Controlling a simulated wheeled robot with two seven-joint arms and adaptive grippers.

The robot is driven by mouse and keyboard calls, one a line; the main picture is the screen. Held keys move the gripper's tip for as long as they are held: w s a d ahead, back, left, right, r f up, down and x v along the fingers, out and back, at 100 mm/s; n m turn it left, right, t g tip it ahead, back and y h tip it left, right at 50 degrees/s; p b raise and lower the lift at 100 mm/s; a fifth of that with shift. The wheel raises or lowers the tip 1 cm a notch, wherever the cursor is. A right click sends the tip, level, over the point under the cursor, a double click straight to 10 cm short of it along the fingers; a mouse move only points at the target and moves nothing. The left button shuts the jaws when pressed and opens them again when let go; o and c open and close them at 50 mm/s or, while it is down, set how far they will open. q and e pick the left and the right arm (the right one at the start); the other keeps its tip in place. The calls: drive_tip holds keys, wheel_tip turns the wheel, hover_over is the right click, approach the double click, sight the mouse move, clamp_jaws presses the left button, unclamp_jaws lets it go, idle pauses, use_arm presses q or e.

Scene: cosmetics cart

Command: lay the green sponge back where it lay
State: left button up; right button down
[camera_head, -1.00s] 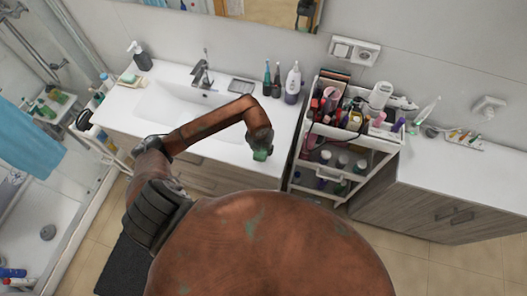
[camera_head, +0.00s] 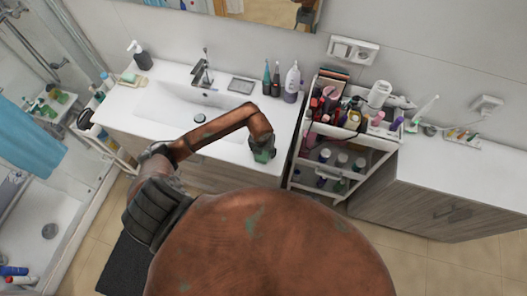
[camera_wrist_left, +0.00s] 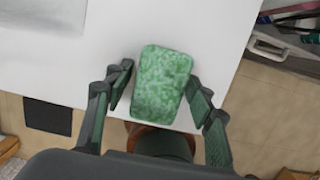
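The green sponge (camera_wrist_left: 162,82) shows between the two fingers of my left gripper (camera_wrist_left: 161,72) in the left wrist view. It is a speckled green block with rounded corners, against the white counter near its front edge. I cannot tell whether the sponge touches the counter. My right gripper is not in view.
The white counter (camera_head: 220,150) has a sink basin (camera_head: 170,105) on the left. A crowded cosmetics cart (camera_head: 300,158) stands to the right. Counter surface around the gripper is clear.

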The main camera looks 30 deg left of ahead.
use_arm(q)
drive_tip(key=shift+o, duration=0.4)
drive_tip(key=shift+r, duration=0.2)
wheel_tip(320, 180, up, 12)
drive_tip(key=s+b, duration=0.1)
drive_tip(key=b, duration=0.1)
drive_tip(key=shift+s+d, duration=0.2)
drive_tip(key=shift+s, duration=0.2)
drive_tip(key=shift+f, duration=0.15)
